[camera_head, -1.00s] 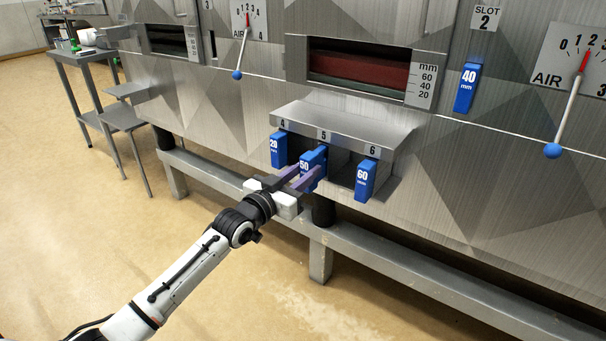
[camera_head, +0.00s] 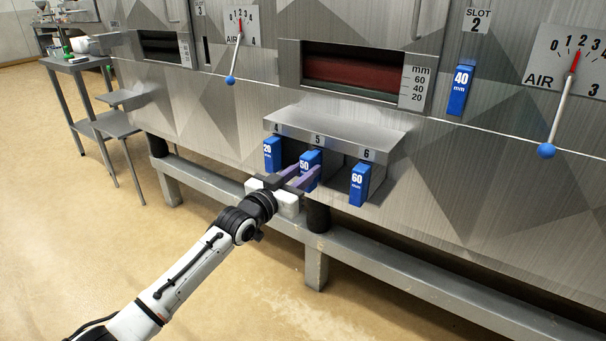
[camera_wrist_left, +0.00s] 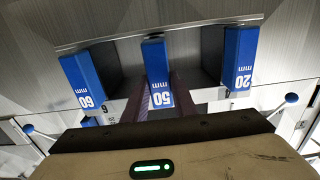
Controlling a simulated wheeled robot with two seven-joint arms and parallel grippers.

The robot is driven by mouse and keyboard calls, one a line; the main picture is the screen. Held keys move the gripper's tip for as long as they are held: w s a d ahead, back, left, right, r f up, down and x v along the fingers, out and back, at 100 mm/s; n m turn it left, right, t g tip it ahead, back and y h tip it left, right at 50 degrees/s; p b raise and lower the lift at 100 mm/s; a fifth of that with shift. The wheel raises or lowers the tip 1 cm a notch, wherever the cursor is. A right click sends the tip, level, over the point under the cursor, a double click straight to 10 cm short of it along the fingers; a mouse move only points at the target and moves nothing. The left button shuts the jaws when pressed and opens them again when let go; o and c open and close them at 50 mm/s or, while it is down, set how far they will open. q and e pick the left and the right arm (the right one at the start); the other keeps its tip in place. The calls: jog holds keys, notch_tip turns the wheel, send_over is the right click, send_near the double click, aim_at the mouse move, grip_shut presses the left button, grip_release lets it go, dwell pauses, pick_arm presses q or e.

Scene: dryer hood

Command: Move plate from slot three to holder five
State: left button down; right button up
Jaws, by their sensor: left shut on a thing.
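The blue plate marked 50 mm (camera_head: 309,160) is in holder five (camera_head: 318,140), the middle bay of the metal rack, its labelled front end facing out. My left gripper (camera_head: 306,177) is shut on this plate, with purple fingers on either side of it. The wrist view also shows the 50 mm plate (camera_wrist_left: 158,75) between the fingers, its inner end hidden in the bay. The slot three sign (camera_head: 200,8) is at the top left, with a narrow dark opening (camera_head: 207,50) and no blue plate below it. My right gripper is not in view.
Blue plates marked 20 mm (camera_head: 273,154) and 60 mm (camera_head: 360,184) flank it in holders four and six. A 40 mm plate (camera_head: 460,90) is at slot two. Air levers with blue knobs (camera_head: 547,151) stick out. A grey rail (camera_head: 400,275) runs below.

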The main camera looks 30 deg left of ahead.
pick_arm(q)
jog(key=shift+w+d+b, duration=0.1)
jog(key=shift+w+b, duration=0.4)
jog(key=shift+w, duration=0.45)
jog(key=c, duration=1.4)
grip_release()
jog(key=shift+f, duration=0.1)
